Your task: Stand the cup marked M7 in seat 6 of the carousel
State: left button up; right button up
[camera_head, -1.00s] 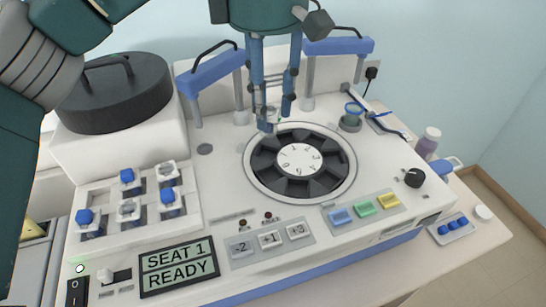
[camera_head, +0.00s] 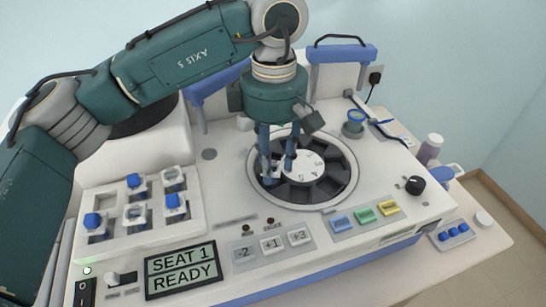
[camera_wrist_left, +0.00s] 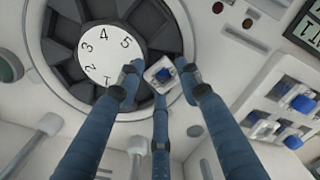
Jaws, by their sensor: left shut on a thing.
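The carousel (camera_head: 318,193) is a dark ring of seats around a white numbered hub, in the middle of the machine top. My left gripper (camera_head: 276,174) is low over the carousel's left side. It is shut on a small pale cup with a blue centre on top (camera_wrist_left: 161,73). In the left wrist view the cup sits between the fingers, over the seat ring or its rim. I cannot tell whether it touches a seat, and no M7 mark is legible. The hub (camera_wrist_left: 110,52) shows 1 to 5 there; a finger hides the seat beside the cup. My right gripper is not in view.
A rack (camera_head: 118,238) with several blue- and white-topped cups stands at the left. The display (camera_head: 182,270) reads "SEAT 1 READY". Step buttons (camera_head: 272,246) and coloured buttons (camera_head: 366,215) lie in front. A blue-handled frame (camera_head: 341,54) and a round cup holder (camera_head: 353,124) stand behind.

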pick_arm(q)
jog(key=shift+f+b, duration=0.4)
jog(key=shift+b, duration=0.05)
jog(key=o, duration=0.8)
jog(key=shift+o, duration=0.2)
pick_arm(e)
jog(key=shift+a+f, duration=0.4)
pick_arm(q)
jog(key=shift+r+p, duration=0.55)
jog(key=shift+p, duration=0.05)
jog(key=shift+r+b, duration=0.35)
notch_tip(320, 180, up, 11)
jog(key=shift+b, duration=0.45)
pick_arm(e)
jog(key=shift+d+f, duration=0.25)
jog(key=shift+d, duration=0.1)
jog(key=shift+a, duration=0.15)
